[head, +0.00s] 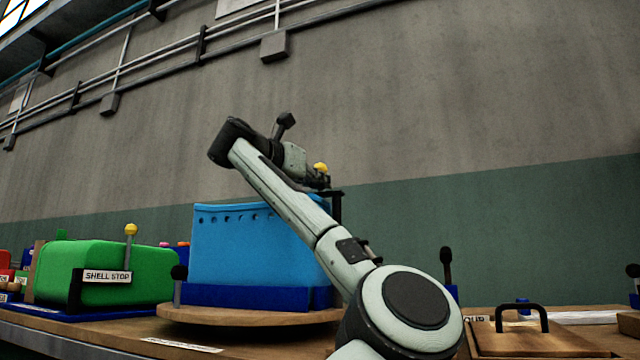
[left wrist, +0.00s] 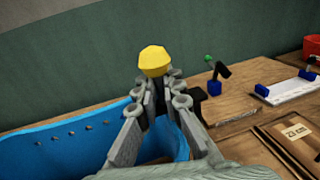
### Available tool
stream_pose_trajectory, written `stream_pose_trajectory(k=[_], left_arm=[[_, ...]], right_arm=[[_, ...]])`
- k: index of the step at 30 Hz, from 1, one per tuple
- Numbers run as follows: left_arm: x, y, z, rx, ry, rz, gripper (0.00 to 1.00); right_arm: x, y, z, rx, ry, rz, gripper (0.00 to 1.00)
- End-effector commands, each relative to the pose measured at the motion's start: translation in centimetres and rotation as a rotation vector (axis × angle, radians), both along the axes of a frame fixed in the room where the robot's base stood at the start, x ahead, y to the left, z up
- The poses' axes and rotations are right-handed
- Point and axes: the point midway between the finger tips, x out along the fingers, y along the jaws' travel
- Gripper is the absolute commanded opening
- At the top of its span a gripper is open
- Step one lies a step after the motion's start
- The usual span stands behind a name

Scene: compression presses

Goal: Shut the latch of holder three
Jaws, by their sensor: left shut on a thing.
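A light blue shell (head: 255,245) stands in a dark blue holder (head: 235,295) on a round wooden base (head: 210,314). I take it as holder three, though no number on it is legible. A yellow knob (head: 320,167) shows at its upper right, above a black post (head: 337,205). My left gripper (head: 318,182) is at that knob, partly hidden by my own arm. In the left wrist view, my left gripper (left wrist: 160,95) is shut just below the yellow knob (left wrist: 153,60), apparently on its latch lever, with the blue shell (left wrist: 60,140) below. My right gripper is not in view.
A green shell (head: 130,262) with a "SHELL STOP" sign (head: 107,276) and an upright yellow-knobbed lever (head: 131,230) stands at the left. A wooden lid (head: 520,340) with a black handle lies at the right. A red container (left wrist: 312,47) is at the far right.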

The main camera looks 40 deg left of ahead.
Motion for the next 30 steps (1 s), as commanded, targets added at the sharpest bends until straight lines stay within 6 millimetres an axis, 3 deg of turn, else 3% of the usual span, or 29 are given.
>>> stream_pose_trajectory(k=[1, 3, 4, 9, 20, 23, 30], left_arm=[[-0.4, 0.1, 0.9, 0.004, -0.022, 0.006, 0.0], [-0.4, 0.1, 1.0, 0.004, -0.022, 0.006, 0.0], [-0.4, 0.1, 1.0, 0.004, -0.022, 0.006, 0.08], [-0.4, 0.0, 1.0, 0.005, -0.021, 0.005, 0.29], [-0.5, 0.0, 0.5, 0.002, -0.012, 0.003, 0.29], [-1.5, -0.1, 0.5, 0.002, -0.013, 0.004, 0.29], [-6.4, -0.2, 0.6, 0.003, -0.017, 0.005, 0.29]], right_arm=[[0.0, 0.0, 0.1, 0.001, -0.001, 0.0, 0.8], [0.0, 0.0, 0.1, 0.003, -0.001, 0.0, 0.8], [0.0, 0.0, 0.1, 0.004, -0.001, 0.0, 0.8], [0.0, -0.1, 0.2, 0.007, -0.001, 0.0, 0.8], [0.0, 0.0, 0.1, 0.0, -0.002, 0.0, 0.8], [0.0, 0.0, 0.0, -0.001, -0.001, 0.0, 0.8], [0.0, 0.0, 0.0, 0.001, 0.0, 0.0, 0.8]])
